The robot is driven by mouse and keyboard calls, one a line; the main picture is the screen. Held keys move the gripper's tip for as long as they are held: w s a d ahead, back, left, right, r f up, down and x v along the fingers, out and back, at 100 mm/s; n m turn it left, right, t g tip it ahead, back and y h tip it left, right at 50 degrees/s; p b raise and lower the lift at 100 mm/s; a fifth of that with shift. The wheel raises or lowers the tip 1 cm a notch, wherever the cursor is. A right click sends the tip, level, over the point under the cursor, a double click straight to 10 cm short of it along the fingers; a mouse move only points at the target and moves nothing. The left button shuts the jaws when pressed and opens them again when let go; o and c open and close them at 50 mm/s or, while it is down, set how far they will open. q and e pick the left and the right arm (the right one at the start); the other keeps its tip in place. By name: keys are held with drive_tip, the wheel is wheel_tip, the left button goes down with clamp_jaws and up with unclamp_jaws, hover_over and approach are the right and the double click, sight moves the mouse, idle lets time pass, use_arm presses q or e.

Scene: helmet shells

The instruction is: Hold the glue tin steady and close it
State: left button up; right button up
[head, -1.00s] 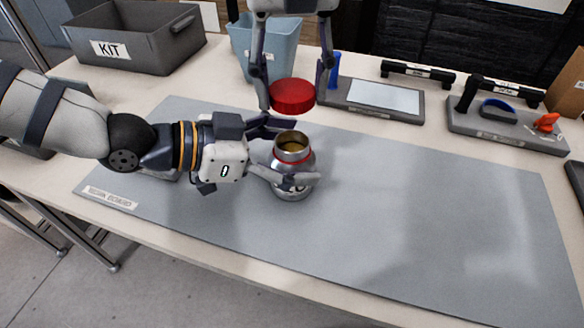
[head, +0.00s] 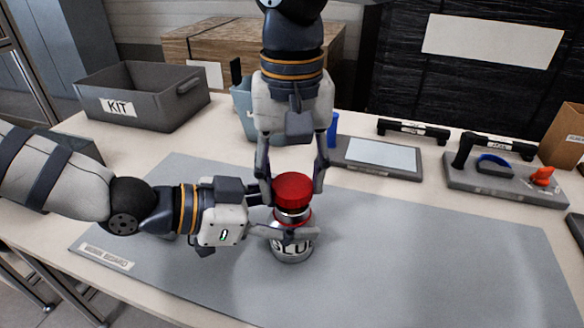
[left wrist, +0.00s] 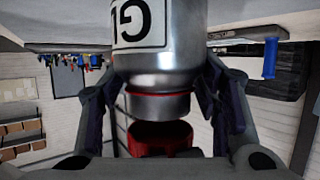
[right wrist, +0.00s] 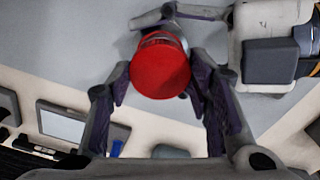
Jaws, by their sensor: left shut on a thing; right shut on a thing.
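The silver glue tin (head: 291,247) stands upright on the grey work board, its label partly covered by a finger. My left gripper (head: 285,228) is shut around the tin's upper body from the left; the left wrist view shows the tin (left wrist: 158,70) between its fingers. My right gripper (head: 293,185) points down from above and is shut on the red lid (head: 292,190). The lid is just above the tin's neck; the left wrist view shows a gap between neck and lid (left wrist: 160,138). In the right wrist view the lid (right wrist: 160,68) hides most of the tin.
The grey work board (head: 430,260) is clear to the right of the tin. A KIT bin (head: 140,97) stands at the back left and a light blue bin (head: 243,110) behind my right gripper. A flat tray (head: 378,157) and a tool holder (head: 505,180) line the back.

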idle(0.4)
drive_tip(key=shift+f, duration=0.9)
drive_tip(key=shift+f, duration=0.55)
drive_tip(key=o, duration=0.7)
drive_tip(key=shift+c, duration=0.2)
drive_tip(key=shift+r, duration=2.25)
drive_tip(key=shift+c, duration=0.3)
